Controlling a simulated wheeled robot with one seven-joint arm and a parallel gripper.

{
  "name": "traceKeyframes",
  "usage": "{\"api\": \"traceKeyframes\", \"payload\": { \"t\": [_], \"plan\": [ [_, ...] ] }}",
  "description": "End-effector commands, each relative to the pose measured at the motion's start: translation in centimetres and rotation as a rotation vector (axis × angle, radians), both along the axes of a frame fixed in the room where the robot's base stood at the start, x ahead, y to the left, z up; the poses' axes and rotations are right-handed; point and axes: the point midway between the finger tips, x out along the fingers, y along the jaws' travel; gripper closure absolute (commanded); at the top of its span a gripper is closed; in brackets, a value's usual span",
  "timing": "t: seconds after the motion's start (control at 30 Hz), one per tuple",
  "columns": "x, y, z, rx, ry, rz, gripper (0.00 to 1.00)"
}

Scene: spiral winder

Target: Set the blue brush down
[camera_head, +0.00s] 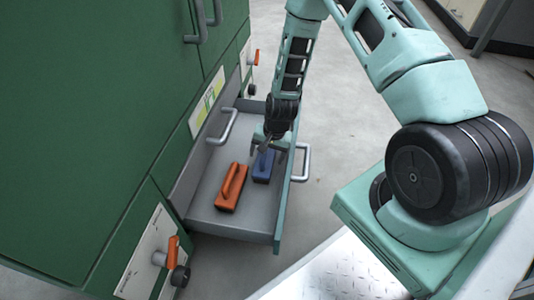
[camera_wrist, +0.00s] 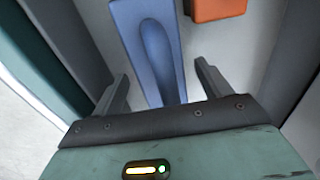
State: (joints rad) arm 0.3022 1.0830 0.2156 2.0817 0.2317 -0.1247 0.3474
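The blue brush (camera_head: 263,166) lies in the open grey drawer, to the right of an orange brush (camera_head: 231,187). In the wrist view the blue brush (camera_wrist: 133,42) runs up from between my fingers, its raised handle facing me. In the wrist view my gripper (camera_wrist: 161,72) is open, with one finger on each side of the brush and gaps visible. The brush's lower end is partly hidden behind the gripper body.
The drawer (camera_head: 205,213) stands out from a green cabinet (camera_head: 70,120); its walls are close around the brushes. A handle (camera_head: 302,163) is on its right wall, another handle (camera_head: 223,127) on its left side. Orange-handled valves (camera_head: 172,255) stick out from the cabinet.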

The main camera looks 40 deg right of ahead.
Motion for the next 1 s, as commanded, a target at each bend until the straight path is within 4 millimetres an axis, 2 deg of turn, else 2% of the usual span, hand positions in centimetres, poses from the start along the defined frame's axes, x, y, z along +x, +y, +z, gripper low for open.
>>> {"api": "traceKeyframes", "payload": {
  "t": [0.17,0.27,0.6,0.87,0.97,1.0],
  "plan": [
    [0.0,0.0,0.7,0.0,0.0,0.0,0.23],
    [-0.2,-0.2,2.2,0.0,0.0,-0.001,0.23],
    [-1.1,-1.2,9.3,-0.001,-0.001,0.0,0.23],
    [-1.6,-1.5,12.0,0.001,0.001,0.001,0.23],
    [-1.5,-0.8,13.1,0.001,-0.004,0.032,0.23],
    [-1.4,0.0,14.0,0.002,-0.008,0.063,0.23]
  ]
}}
